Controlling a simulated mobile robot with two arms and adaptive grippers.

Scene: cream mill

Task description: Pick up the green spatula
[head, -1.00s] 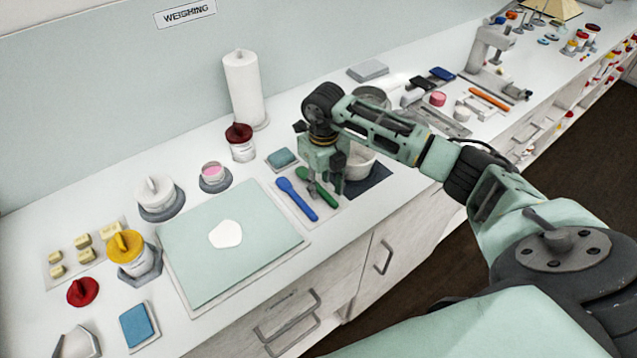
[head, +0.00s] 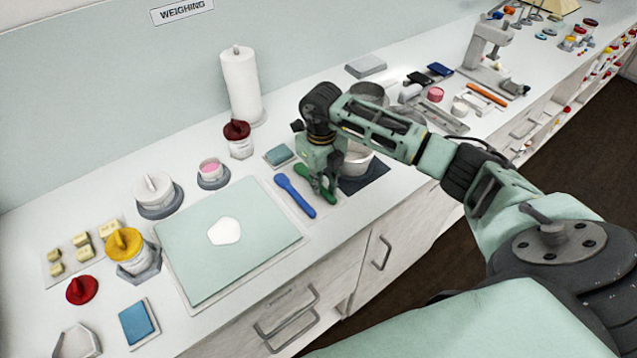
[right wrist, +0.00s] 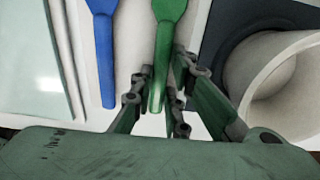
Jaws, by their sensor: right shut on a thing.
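The green spatula (right wrist: 164,45) lies beside the blue spatula (right wrist: 104,50) in the right wrist view, its handle between my right gripper's fingers (right wrist: 160,88). In the head view the right gripper (head: 322,188) points down over the green spatula (head: 301,170), hiding part of it. The right gripper is shut on the green spatula. I cannot tell whether the spatula is clear of the surface. The blue spatula (head: 295,195) lies just left of it on a light mat. My left gripper is not in view.
A pale bowl (right wrist: 270,75) on a dark mat (head: 368,180) stands close right of the gripper. A green board (head: 200,265) with a white patch lies to the left. A small blue-green block (head: 279,154) and a red-lidded jar (head: 239,142) stand behind.

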